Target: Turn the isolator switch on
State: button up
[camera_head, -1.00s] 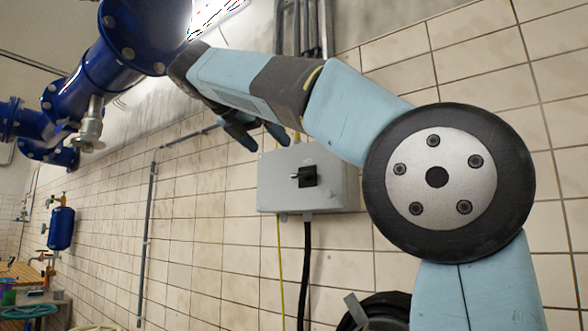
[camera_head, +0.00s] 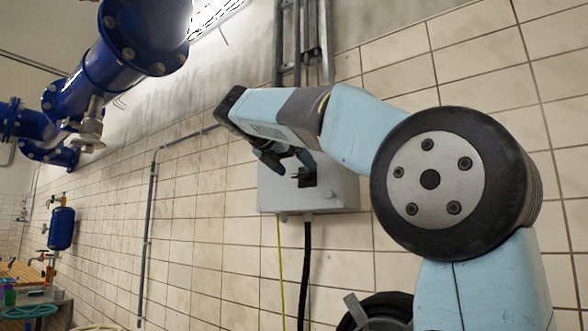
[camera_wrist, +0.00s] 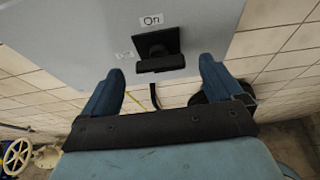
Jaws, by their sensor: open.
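The isolator switch is a black rotary handle (camera_head: 306,176) on the front of a grey wall box (camera_head: 332,192). In the wrist view the handle (camera_wrist: 160,62) stands out from the box face (camera_wrist: 70,30), with an "On" label (camera_wrist: 151,20) beyond it and a second, blurred label (camera_wrist: 125,55) to its left. The handle's bar lies crosswise in that view. My gripper (camera_head: 292,166) is open, close to the handle in the head view. In the wrist view its two blue fingers (camera_wrist: 158,85) stand apart to either side of the handle, nothing between them gripped. Contact cannot be told.
Conduits (camera_head: 303,45) rise above the box, and a black cable (camera_head: 307,265) and a yellow-green wire (camera_head: 281,270) hang below. Large blue pipes (camera_head: 105,65) are at upper left. A dark coil (camera_head: 385,308) is at the bottom. Tiled wall left of the box is mostly clear.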

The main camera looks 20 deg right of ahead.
jog(key=shift+w+d+f, duration=0.3)
jog(key=shift+w+d, duration=0.1)
jog(key=shift+d, duration=0.15)
